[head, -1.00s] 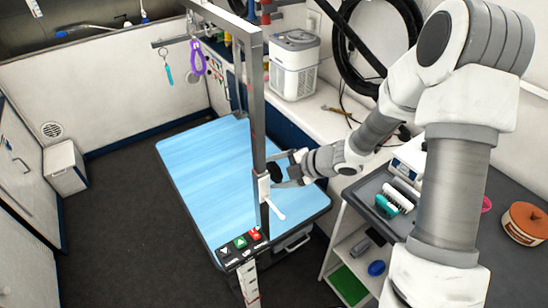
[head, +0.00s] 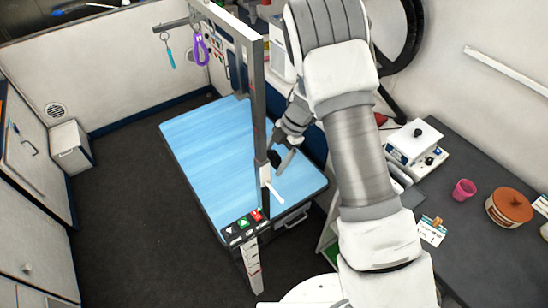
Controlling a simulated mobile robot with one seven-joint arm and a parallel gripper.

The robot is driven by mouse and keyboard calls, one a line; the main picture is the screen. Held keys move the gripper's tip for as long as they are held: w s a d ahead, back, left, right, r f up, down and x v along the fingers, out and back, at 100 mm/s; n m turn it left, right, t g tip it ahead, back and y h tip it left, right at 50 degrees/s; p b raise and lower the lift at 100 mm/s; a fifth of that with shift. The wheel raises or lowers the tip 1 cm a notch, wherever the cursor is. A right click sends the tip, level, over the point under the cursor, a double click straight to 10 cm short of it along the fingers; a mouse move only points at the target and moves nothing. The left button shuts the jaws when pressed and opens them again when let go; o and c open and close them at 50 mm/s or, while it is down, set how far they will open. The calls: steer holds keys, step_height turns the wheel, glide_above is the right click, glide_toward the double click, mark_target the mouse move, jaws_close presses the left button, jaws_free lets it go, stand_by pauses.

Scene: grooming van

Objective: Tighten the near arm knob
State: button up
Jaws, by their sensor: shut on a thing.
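The near arm post (head: 258,100) is a grey upright at the near edge of the blue grooming table (head: 205,150). A white clamp (head: 265,176) with a pale lever sits low on this post. The black knob (head: 273,158) is on the clamp's right side. My gripper (head: 279,158) reaches down from behind my forearm and is shut on the knob, with a finger showing on its right. My arm hides part of the table's right side. The knob's far side and its exact turn are hard to see.
A control panel (head: 243,226) with red and green buttons is at the table's near corner. Leads and a purple loop (head: 201,48) hang from the overhead bar. At right, a dark counter (head: 450,215) holds a white device (head: 413,142), pink cup (head: 464,190) and brown tub (head: 508,208).

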steer(key=shift+m+g+h, duration=0.3)
steer(key=shift+g+h, duration=0.3)
steer(key=shift+g, duration=0.4)
steer(key=o, duration=1.2)
steer(key=shift+r, duration=0.1)
steer(key=b+v, duration=0.1)
steer(key=v, duration=1.6)
steer(key=shift+w+a+r+b, duration=0.1)
steer(key=shift+w+a+b, duration=0.05)
steer(key=shift+w+b, duration=0.15)
